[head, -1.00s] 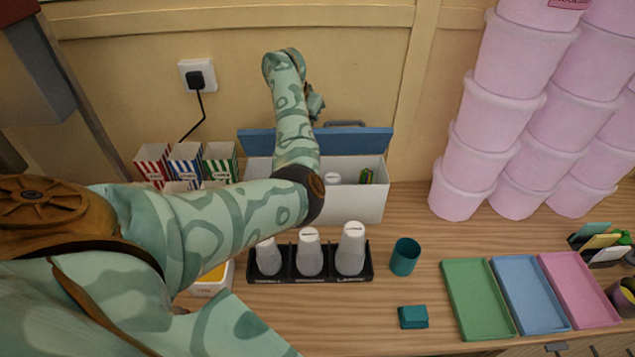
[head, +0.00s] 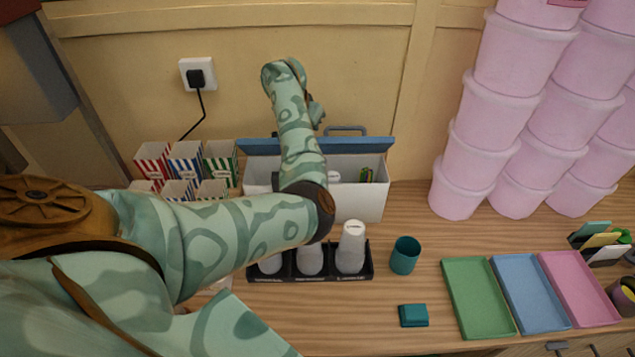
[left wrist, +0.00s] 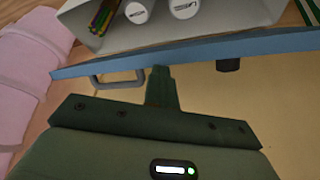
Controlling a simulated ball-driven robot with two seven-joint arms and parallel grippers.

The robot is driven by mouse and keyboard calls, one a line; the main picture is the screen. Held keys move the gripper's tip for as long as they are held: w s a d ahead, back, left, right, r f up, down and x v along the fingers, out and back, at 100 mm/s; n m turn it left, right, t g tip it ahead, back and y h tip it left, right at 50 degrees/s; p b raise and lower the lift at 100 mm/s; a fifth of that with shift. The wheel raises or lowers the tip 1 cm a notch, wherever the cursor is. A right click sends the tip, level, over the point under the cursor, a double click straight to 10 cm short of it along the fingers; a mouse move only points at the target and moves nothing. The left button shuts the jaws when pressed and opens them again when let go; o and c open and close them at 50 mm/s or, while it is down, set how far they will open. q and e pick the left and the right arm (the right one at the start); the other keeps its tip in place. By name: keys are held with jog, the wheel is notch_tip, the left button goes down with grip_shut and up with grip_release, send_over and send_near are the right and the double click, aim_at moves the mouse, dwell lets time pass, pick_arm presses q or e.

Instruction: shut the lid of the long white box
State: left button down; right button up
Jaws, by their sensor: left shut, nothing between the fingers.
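The long white box (head: 373,203) stands at the back of the counter against the wall. Its blue lid (head: 362,146) is open, raised along the back edge, with a grey handle (head: 345,129) behind it. In the left wrist view the lid (left wrist: 215,46) is a narrow blue strip and the handle (left wrist: 118,80) shows on its wall side. My left gripper (left wrist: 160,77) is shut and empty on the lid's wall side, its tips at or very near the lid; contact is unclear. In the head view my arm covers part of the box and lid, and the fingertips are hidden. My right gripper is out of view.
White cylinders (left wrist: 184,8) and coloured sticks (left wrist: 104,16) lie inside the box. In front stands a black rack (head: 357,274) with white cups, beside a teal cup (head: 404,255). Striped cartons (head: 186,163) stand left; pink tubs (head: 497,120) are stacked right.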

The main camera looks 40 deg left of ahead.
pick_arm(q)
jog(key=shift+s+d+f, duration=0.2)
jog(key=shift+s+f, duration=0.05)
jog(key=shift+f, duration=0.25)
jog(key=shift+w+r, duration=0.1)
jog(key=shift+r, duration=0.4)
jog(key=r+p, duration=0.1)
jog(key=w+a+r+p, duration=0.1)
jog(key=shift+w+r, duration=0.1)
jog(key=shift+r, duration=0.25)
jog(key=r, duration=0.1)
jog(key=r+p, duration=0.1)
jog(key=r, duration=0.1)
jog(key=shift+s+d+r, duration=0.25)
jog(key=shift+s+r, duration=0.05)
jog(key=shift+s, duration=0.05)
jog(key=shift+w+a+f, duration=0.1)
jog(key=shift+w+a, duration=0.05)
